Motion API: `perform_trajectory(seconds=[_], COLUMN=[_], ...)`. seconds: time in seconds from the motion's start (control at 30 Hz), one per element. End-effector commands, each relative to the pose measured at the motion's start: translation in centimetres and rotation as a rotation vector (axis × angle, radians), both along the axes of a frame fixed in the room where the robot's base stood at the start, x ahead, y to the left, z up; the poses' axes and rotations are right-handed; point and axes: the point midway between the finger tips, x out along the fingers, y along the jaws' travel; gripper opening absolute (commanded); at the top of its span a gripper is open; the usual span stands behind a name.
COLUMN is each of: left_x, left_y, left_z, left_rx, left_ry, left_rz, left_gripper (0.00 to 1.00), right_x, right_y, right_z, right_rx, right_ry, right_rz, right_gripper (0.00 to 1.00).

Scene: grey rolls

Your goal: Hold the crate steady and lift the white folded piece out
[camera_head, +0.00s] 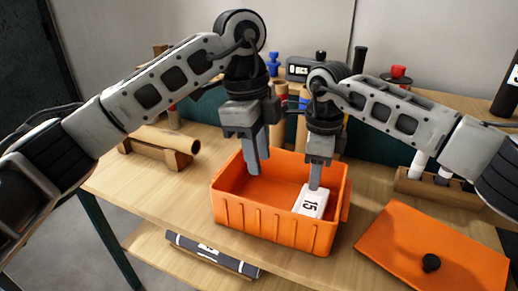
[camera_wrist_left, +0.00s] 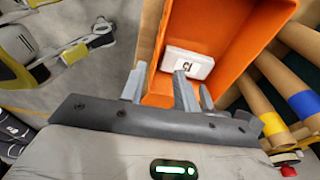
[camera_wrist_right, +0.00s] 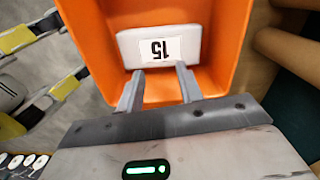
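The orange crate (camera_head: 230,203) stands on the wooden table with its top open. The white folded piece (camera_head: 312,201), labelled 15, lies inside at the crate's right end; it also shows in the left wrist view (camera_wrist_left: 187,62) and the right wrist view (camera_wrist_right: 158,47). My left gripper (camera_head: 258,160) points down over the crate's left part, with its fingers apart and the piece well beyond them.
An orange lid (camera_head: 420,250) with a black knob lies right of the crate. A cardboard roll on a wooden stand (camera_head: 160,148) is at the left. Several upright rolls stand close behind the crate.

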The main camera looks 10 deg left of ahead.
Motion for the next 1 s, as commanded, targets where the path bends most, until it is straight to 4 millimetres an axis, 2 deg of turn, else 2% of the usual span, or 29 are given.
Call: perform_trajectory(seconds=[0.63, 0.8, 1.0], left_x=[-0.6, -0.7, -0.7], left_y=[-1.8, -2.1, -2.3], left_z=[-11.9, -14.1, -15.2], left_rx=[-0.004, -0.004, -0.004], left_ry=[0.006, 0.004, 0.003], left_rz=[-0.005, -0.004, -0.005], left_gripper=[0.31, 0.31, 0.31], right_x=[0.0, 0.0, 0.0], right_y=[0.0, 0.0, 0.0], right_z=[0.0, 0.0, 0.0], right_rx=[0.0, 0.0, 0.0], right_ry=[0.0, 0.0, 0.0], right_rz=[0.0, 0.0, 0.0], right_gripper=[0.36, 0.36, 0.36])
